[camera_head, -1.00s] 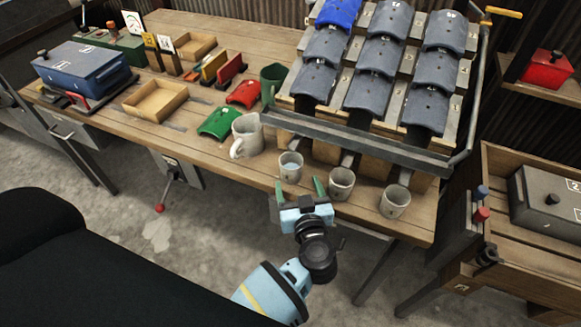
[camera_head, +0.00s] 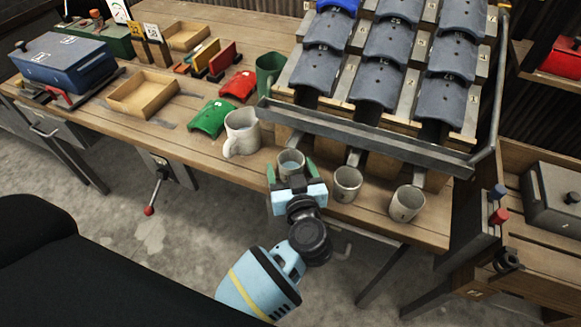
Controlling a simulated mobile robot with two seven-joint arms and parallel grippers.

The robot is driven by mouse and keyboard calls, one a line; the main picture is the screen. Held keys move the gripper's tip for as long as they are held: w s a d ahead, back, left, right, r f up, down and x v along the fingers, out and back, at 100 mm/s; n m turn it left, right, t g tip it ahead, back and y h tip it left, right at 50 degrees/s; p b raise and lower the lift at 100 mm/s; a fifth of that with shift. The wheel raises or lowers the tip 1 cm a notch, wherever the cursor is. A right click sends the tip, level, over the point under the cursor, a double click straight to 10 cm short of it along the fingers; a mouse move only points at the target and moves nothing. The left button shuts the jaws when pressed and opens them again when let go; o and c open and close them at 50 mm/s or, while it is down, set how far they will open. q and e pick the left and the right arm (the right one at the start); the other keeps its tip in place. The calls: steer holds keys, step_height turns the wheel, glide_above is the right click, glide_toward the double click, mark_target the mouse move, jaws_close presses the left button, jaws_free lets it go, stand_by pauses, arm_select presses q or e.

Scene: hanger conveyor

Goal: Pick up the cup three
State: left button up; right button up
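Three small grey cups stand along the front edge of the wooden workbench (camera_head: 105,117): a left one (camera_head: 291,158), a middle one (camera_head: 347,184) and a right one (camera_head: 406,204). The right cup has a small dark mark; I cannot read which cup is three. My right gripper is not in view.
A metal rail (camera_head: 370,139) of the sloped rack runs close behind the cups.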

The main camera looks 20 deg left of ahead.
arm_select(q)
steer(key=c, duration=1)
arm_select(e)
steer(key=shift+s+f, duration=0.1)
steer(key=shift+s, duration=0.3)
arm_select(q)
steer(key=shift+r, duration=0.1)
steer(key=shift+c, duration=0.2)
